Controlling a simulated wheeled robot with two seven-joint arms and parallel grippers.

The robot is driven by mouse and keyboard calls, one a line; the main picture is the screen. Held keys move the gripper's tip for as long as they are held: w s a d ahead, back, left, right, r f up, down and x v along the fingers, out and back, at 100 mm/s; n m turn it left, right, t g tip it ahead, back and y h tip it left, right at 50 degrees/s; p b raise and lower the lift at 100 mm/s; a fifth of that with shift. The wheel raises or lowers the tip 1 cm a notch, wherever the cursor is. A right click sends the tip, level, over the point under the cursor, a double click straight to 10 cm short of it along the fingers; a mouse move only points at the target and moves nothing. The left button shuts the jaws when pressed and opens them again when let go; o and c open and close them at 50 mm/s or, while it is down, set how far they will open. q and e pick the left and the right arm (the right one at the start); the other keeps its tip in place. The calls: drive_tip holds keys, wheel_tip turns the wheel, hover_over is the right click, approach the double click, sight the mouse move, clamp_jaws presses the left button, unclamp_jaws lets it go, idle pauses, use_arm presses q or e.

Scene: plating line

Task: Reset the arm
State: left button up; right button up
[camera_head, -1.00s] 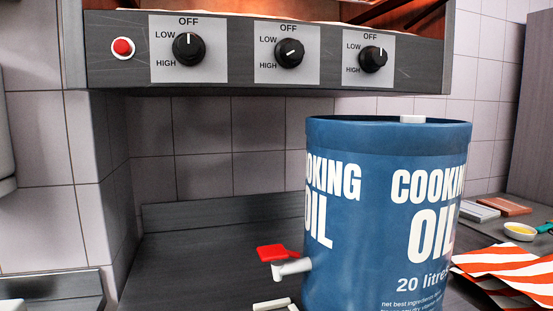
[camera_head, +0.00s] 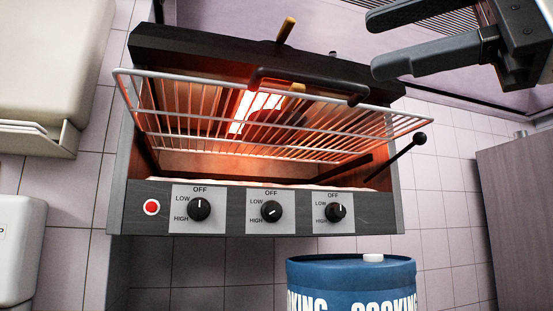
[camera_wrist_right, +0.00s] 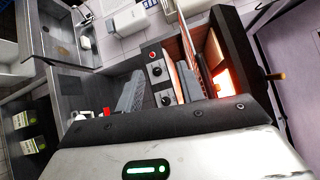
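My right gripper (camera_head: 371,44) is at the top right of the head view, in front of and above the grill's right side. Its two dark fingers are apart with nothing visible between them. In the right wrist view the grey fingers (camera_wrist_right: 158,90) also stand apart and empty, in front of the grill front. My left gripper is in neither view.
The wall grill (camera_head: 120,195) glows orange inside, with a wire rack (camera_head: 190,115) and three knobs; the middle knob (camera_head: 271,211) points away from OFF. A blue cooking oil drum (camera_head: 330,272) stands below. A grey cabinet (camera_head: 520,200) is at the right.

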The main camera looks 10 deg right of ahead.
drive_tip(key=w+a+f+m+g+y, duration=0.3)
drive_tip(key=w+a+f+g, duration=0.15)
drive_tip(key=f+g, duration=0.2)
drive_tip(key=w+a+f+m+g+y, duration=0.2)
drive_tip(key=w+a+f+g+y, duration=0.25)
drive_tip(key=f, duration=0.35)
drive_tip(key=w+d+f+m+t+h, duration=0.2)
drive_tip(key=w+f+m+t, duration=0.2)
drive_tip(key=f+m+t, duration=0.6)
drive_tip(key=w+d+f+m+t+h, duration=0.25)
drive_tip(key=w+f+m, duration=0.3)
drive_tip(key=m, duration=0.75)
drive_tip(key=w+d+f+m+t+h, duration=0.25)
drive_tip(key=f+m+t, duration=0.55)
drive_tip(key=m, duration=0.4)
drive_tip(key=s+d+f+m+g+h, duration=0.15)
drive_tip(key=f+m+h, duration=0.45)
drive_tip(key=f, duration=0.7)
drive_tip(key=s+d+f+m+g+h, duration=0.1)
drive_tip(key=s+f+m+g+h, duration=0.25)
drive_tip(key=f+m, duration=0.7)
drive_tip(key=s+f+m+g+h, duration=0.1)
drive_tip(key=s+f+m+g, duration=0.2)
drive_tip(key=s+f, duration=1)
wheel_tip(320, 180, down, 4)
drive_tip(key=shift+r+g+h, duration=0.15)
drive_tip(key=shift+g+h, duration=0.25)
drive_tip(key=shift+g, duration=0.75)
